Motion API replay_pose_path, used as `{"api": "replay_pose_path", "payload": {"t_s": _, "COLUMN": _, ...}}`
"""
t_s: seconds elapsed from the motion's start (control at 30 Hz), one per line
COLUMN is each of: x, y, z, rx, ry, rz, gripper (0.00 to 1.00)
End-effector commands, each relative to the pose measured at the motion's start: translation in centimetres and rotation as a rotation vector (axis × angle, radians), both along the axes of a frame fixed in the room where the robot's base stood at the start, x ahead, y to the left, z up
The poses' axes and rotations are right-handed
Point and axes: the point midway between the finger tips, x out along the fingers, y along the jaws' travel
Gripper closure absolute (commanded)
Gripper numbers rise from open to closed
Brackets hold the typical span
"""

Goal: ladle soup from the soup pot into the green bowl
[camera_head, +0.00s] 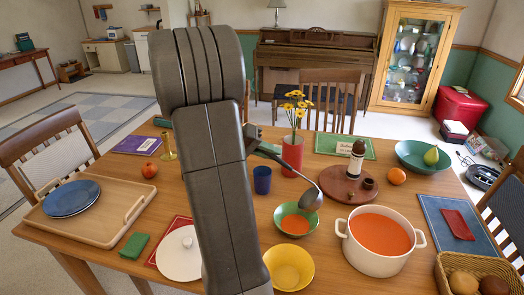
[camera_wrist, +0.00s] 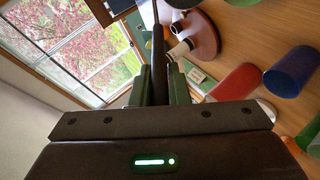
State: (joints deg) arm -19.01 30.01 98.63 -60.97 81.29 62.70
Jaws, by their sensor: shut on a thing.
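My gripper (camera_wrist: 158,88) is shut on the dark handle of the ladle (camera_wrist: 158,45) in the wrist view. In the head view my gripper (camera_head: 253,138) is mostly hidden behind my arm. The grey ladle (camera_head: 312,198) slants down to the right, its head at the far right side of the small green bowl (camera_head: 281,226), apparently above it. I cannot tell whether the ladle holds soup. Orange-red soup (camera_head: 295,224) lies in the green bowl. The white soup pot (camera_head: 372,266), nearly full of orange-red soup, stands to the right.
A yellow bowl (camera_head: 290,268) stands just in front of the green bowl. A red vase (camera_head: 292,156) with flowers and a blue cup (camera_head: 262,180) stand near my arm.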

Motion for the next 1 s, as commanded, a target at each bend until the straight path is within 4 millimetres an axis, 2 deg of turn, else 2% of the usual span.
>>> {"api": "replay_pose_path", "payload": {"t_s": 0.03, "x": -0.2, "y": -0.5, "z": 0.8, "rx": 0.025, "ry": -0.008, "rz": -0.002, "gripper": 1.00}}
{"api": "replay_pose_path", "payload": {"t_s": 0.23, "x": -0.6, "y": -2.1, "z": 1.8, "rx": 0.121, "ry": -0.038, "rz": -0.003, "gripper": 1.00}}
{"api": "replay_pose_path", "payload": {"t_s": 0.9, "x": -2.5, "y": -8.5, "z": 3.2, "rx": 0.449, "ry": -0.131, "rz": -0.004, "gripper": 1.00}}
{"api": "replay_pose_path", "payload": {"t_s": 1.0, "x": -2.8, "y": -9.5, "z": 2.7, "rx": 0.500, "ry": -0.143, "rz": -0.006, "gripper": 1.00}}
